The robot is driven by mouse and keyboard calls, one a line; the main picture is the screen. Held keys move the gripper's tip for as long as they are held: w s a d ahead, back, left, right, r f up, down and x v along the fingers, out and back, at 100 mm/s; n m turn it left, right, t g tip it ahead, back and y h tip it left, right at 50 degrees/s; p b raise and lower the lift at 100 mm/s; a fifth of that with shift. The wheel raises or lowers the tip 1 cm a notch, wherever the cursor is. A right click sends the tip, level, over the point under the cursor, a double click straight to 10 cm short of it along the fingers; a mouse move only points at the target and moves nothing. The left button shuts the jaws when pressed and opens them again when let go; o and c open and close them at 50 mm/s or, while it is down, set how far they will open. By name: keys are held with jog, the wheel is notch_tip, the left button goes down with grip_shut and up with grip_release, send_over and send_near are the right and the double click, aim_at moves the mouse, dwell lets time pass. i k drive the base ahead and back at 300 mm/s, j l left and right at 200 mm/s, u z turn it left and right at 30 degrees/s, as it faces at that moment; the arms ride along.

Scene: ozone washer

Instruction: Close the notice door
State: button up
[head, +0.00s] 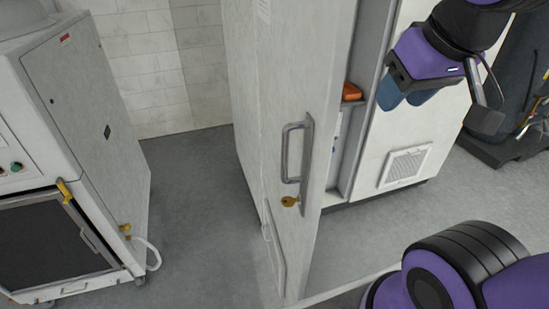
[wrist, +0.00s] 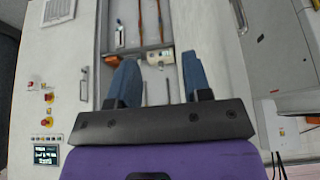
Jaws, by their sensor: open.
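A tall pale door (head: 285,90) stands swung open in the head view, with its edge toward me.
An orange item (head: 351,92) sits inside the cabinet. A vented white panel (head: 405,166) is to the right of the opening. A grey machine (head: 85,130) stands at the left. Grey floor (head: 195,210) is clear between machine and door. Buttons (wrist: 46,97) show in the wrist view.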

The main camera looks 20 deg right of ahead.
aim_at(304, 46)
jog(key=k+j, duration=0.1)
jog(key=j, duration=0.75)
jog(key=k+j, duration=0.15)
jog(key=j, duration=0.3)
jog(key=i+z, duration=0.05)
